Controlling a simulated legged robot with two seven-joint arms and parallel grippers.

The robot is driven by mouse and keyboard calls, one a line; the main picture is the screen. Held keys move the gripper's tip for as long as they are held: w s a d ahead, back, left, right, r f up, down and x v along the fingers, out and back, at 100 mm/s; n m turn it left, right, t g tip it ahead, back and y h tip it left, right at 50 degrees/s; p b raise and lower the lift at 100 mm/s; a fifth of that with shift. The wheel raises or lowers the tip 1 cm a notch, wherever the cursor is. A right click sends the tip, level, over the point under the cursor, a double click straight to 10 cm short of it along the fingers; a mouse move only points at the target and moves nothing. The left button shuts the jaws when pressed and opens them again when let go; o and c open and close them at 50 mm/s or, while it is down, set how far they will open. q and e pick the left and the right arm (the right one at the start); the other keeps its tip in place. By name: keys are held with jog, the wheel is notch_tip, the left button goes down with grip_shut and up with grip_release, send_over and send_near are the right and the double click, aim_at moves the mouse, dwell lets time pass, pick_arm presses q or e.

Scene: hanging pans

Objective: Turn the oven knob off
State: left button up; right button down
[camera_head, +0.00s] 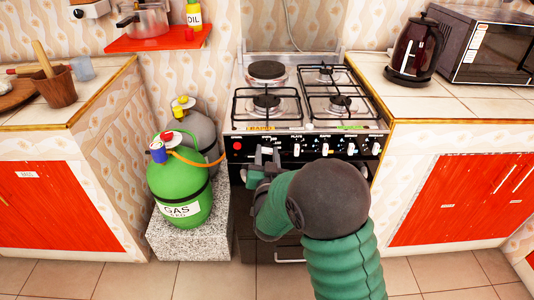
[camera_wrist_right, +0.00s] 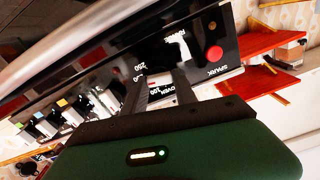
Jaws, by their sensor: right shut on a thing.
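The oven (camera_head: 310,140) with its black control panel stands in the middle of the head view. My right gripper (camera_head: 267,155) is at the left part of the panel, right of the red spark button (camera_head: 237,146), and mostly hides the oven knob there. In the right wrist view, my right gripper (camera_wrist_right: 162,78) has its fingers at the panel beside the "OVEN" marking. The gripper is shut on the knob, though the exact contact is hard to see. My left gripper is not in view.
Several other white knobs (camera_head: 325,149) line the panel to the right. A green gas cylinder (camera_head: 181,188) and a grey one (camera_head: 200,128) stand left of the oven. Counters flank both sides, with a kettle (camera_head: 413,50) and microwave (camera_head: 488,48) at right.

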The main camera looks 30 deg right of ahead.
jog(key=n+p, duration=0.1)
jog(key=n, duration=0.1)
jog(key=n+p, duration=0.2)
jog(key=n, duration=0.1)
jog(key=shift+w+a+r, duration=0.1)
jog(key=shift+r, duration=0.1)
jog(key=n+p, duration=0.4)
jog(key=n, duration=0.1)
jog(key=shift+a+n, duration=0.1)
jog(key=shift+n, duration=0.3)
jog(key=n+p, duration=0.4)
jog(key=n, duration=0.1)
jog(key=shift+w+f, duration=0.1)
jog(key=shift+f, duration=0.05)
jog(key=shift+f+n+p, duration=0.2)
jog(key=shift+n+p, duration=1.1)
jog(key=shift+n, duration=0.9)
jog(key=shift+f, duration=0.1)
jog(key=c, duration=1.4)
grip_release()
jog(key=shift+c, duration=0.2)
jog(key=o, duration=0.4)
jog(key=shift+o, duration=0.2)
